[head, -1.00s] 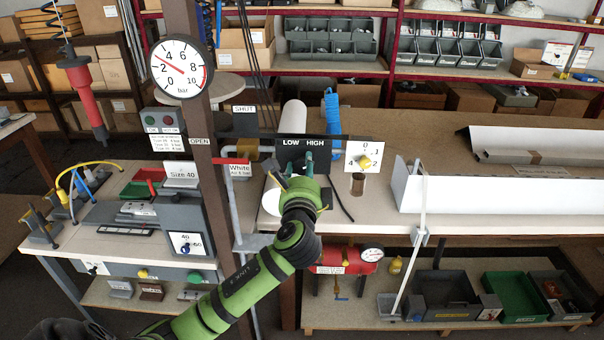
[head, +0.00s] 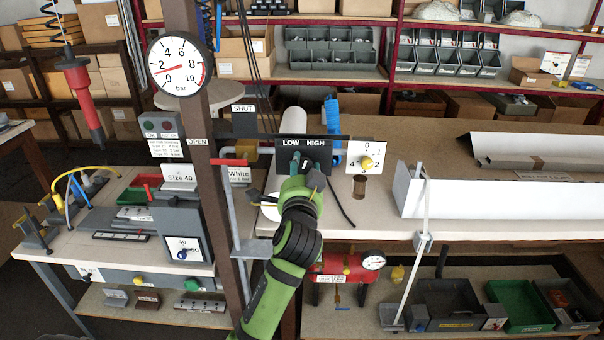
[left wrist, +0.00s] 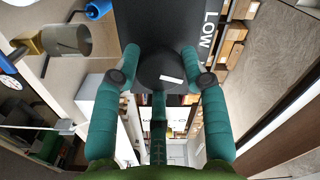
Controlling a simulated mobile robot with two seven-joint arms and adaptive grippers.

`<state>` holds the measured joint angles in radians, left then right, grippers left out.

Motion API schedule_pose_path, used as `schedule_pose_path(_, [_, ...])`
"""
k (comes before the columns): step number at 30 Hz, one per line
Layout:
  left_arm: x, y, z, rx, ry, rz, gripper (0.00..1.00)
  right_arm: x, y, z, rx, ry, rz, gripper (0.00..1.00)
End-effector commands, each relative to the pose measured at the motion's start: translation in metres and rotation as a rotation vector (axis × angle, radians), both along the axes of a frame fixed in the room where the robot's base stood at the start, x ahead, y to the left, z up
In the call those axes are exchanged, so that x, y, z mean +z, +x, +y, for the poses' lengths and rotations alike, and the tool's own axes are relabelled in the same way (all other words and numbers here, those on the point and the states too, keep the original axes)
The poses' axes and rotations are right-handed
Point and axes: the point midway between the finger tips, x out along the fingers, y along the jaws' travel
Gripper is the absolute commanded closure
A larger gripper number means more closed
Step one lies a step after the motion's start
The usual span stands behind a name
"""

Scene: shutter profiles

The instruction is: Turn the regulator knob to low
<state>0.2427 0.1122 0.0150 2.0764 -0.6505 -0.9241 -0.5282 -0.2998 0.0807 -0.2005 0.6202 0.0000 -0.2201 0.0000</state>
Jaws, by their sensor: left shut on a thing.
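The black regulator panel (head: 288,157) carries the words LOW on the left and HIGH on the right. In the left wrist view, its dark round knob (left wrist: 155,72) has a white mark pointing right and slightly down. The word LOW (left wrist: 208,30) shows above and right of the knob. My left gripper (left wrist: 166,82) has its teal fingers on both sides of the knob, shut on it. In the head view, my left gripper (head: 307,168) covers the knob. My right gripper is not in view.
A round gauge (head: 180,66) on the brown post reads a little under 2 bar. A white dial plate with a yellow knob (head: 366,162) stands just right of the panel. A lever with a red end (head: 229,162) stands to the left. A long white profile (head: 500,196) lies on the bench.

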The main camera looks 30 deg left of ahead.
Motion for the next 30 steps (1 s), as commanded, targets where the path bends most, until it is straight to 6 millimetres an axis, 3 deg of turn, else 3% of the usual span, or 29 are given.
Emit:
schedule_pose_path(12, [0.0000, 0.0008, -0.0020, -0.004, -0.213, -0.128, 0.89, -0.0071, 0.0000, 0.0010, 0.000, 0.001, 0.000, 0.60])
schedule_pose_path(30, [0.0034, 0.0004, -0.0010, -0.005, -0.257, -0.163, 0.89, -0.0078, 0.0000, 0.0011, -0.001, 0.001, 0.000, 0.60])
